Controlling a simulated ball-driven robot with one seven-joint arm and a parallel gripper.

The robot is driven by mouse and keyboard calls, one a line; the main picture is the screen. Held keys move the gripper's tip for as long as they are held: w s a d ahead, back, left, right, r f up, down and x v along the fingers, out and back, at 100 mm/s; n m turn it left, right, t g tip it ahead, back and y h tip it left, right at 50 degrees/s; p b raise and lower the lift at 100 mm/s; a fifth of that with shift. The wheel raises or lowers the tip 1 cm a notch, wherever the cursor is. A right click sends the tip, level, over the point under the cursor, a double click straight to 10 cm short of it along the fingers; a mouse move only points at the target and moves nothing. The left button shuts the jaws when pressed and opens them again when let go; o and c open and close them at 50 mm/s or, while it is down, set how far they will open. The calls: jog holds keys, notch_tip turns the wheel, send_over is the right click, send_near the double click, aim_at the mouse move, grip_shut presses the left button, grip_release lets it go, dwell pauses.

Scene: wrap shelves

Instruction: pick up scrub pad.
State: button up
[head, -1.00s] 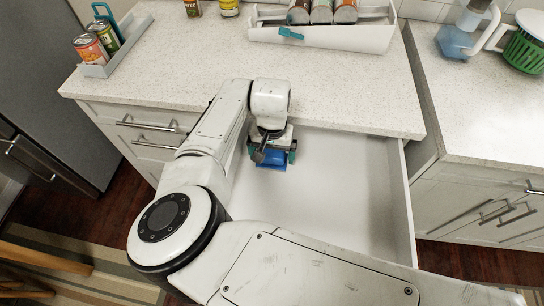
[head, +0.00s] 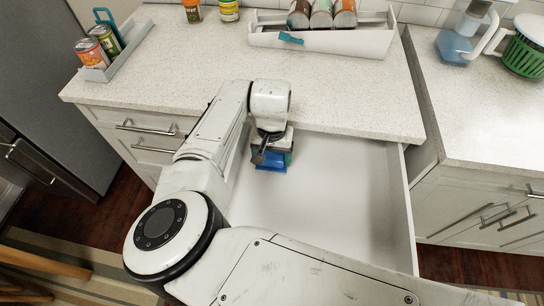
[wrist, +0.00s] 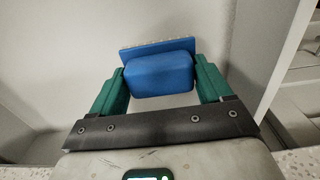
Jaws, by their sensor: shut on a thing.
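The scrub pad (wrist: 158,74) is a blue block with a thin, pale-edged plate along its far side in the wrist view. In the head view the blue pad (head: 271,168) shows just below my gripper, inside the open drawer (head: 330,185). My gripper (wrist: 160,78) is shut on the pad, with one green finger against each side of it. My wrist partly hides the gripper (head: 271,154) in the head view. I cannot tell whether the pad still touches the drawer floor.
The drawer is otherwise bare where visible; the countertop edge (head: 350,131) overhangs its back. A white tray with cans (head: 320,40) and a grey caddy with cans (head: 97,68) stand on the counter. A blue-based appliance (head: 455,47) and green basket (head: 523,55) stand at right.

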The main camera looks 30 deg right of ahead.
notch_tip(320, 180, up, 2)
jog(key=shift+r, duration=0.25)
jog(key=s+d+r, duration=0.2)
jog(key=s+r, duration=0.2)
jog(key=s, duration=0.2)
jog(key=s+d+r, duration=0.2)
jog(key=s+r, duration=0.3)
jog(key=s, duration=0.2)
jog(key=shift+d+r+b, duration=0.3)
jog(key=shift+d+b, duration=0.05)
jog(key=shift+b, duration=0.1)
jog(key=shift+s, duration=0.1)
jog(key=o, duration=0.5)
jog(key=c, duration=0.4)
